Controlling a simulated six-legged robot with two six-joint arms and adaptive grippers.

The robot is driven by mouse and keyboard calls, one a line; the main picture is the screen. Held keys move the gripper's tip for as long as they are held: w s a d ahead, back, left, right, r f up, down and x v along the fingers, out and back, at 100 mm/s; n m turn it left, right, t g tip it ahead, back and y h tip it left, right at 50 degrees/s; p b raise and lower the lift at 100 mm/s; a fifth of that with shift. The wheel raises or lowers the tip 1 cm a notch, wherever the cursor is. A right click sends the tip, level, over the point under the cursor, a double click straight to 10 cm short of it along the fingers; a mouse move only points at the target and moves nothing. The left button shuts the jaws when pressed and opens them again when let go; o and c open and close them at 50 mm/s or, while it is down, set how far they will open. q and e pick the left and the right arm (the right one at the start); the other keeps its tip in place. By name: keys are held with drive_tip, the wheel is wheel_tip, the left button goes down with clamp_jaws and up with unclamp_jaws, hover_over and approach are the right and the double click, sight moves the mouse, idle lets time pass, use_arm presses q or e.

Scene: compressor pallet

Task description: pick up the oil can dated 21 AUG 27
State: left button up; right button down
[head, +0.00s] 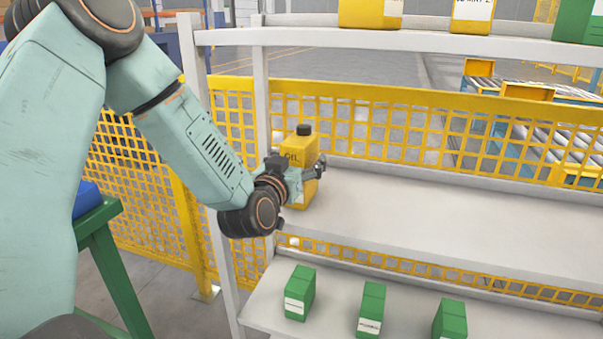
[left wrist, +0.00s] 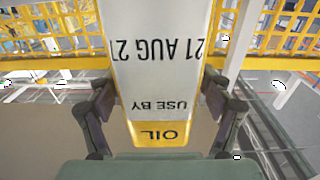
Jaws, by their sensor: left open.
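A yellow oil can (head: 299,146) with a dark cap stands upright at the left end of the middle shelf. In the left wrist view, the can (left wrist: 160,75) shows its white label upside down, with "OIL", "USE BY" and a date that appears to read 21 AUG 27; its last digit is at the label's edge. My left gripper (head: 298,171) is open in front of the can, and hides part of it in the head view. In the left wrist view, the fingers of this gripper (left wrist: 160,104) are on either side of the can, apparently with gaps. My right gripper is not in view.
The middle shelf (head: 430,215) is bare to the right of the can. Yellow containers (head: 370,13) and a green one (head: 577,20) stand on the upper shelf. Several green boxes (head: 300,292) stand on the lower shelf. A grey post (head: 262,100) and yellow mesh (head: 390,125) are close by.

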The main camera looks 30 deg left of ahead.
use_arm(q)
drive_tip(key=shift+w, duration=0.3)
drive_tip(key=shift+c, duration=0.3)
drive_tip(key=shift+c, duration=0.8)
clamp_jaws()
drive_tip(key=shift+r, duration=0.15)
